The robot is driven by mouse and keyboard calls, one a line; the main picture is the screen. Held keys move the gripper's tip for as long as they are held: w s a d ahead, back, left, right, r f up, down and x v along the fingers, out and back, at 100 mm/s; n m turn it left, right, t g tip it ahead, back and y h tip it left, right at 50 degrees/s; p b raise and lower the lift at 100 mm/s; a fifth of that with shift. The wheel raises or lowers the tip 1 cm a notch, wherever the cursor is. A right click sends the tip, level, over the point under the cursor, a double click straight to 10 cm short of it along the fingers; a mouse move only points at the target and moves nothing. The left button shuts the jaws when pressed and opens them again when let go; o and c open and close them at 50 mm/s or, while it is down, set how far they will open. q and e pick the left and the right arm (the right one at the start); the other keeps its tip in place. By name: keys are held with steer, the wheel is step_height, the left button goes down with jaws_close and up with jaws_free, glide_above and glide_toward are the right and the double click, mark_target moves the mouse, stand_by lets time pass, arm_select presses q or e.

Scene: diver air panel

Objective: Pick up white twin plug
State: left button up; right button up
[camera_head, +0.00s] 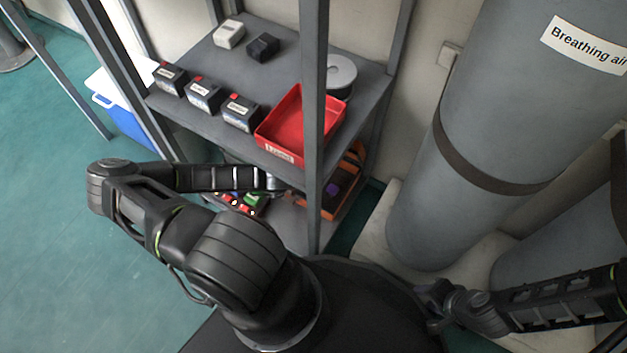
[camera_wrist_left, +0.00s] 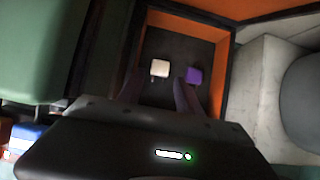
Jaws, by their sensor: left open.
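A small whitish block (camera_wrist_left: 160,68), which looks like the white twin plug, lies in an orange-edged tray (camera_wrist_left: 222,85) in the left wrist view. A purple block (camera_wrist_left: 193,75) lies just right of it. My left gripper (camera_wrist_left: 157,88) is open, its dark fingers pointing into the tray with the whitish block ahead, roughly between them; I see no grip on it. In the head view my left arm reaches the lower shelf, its gripper mostly hidden by the rack post. The tray (camera_head: 352,160) and purple block (camera_head: 332,188) show there. My right gripper (camera_head: 438,302) is at lower right, its jaws unclear.
The upper shelf holds a red tray (camera_head: 281,152), several dark labelled boxes (camera_head: 203,95), a white box (camera_head: 229,34), a black box (camera_head: 262,46) and a grey disc (camera_head: 341,72). The rack post (camera_head: 314,120) stands in front. A large grey cylinder (camera_head: 490,130) is at right.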

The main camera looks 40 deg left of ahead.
arm_select(q)
steer(key=b+x, duration=0.1)
steer(key=x, duration=0.1)
steer(key=b+x, duration=0.2)
steer(key=shift+s+f, duration=0.3)
steer(key=shift+f, duration=0.05)
steer(key=shift+w+f+b, duration=0.35)
steer(key=shift+b, duration=0.1)
jaws_close()
stand_by(0.4)
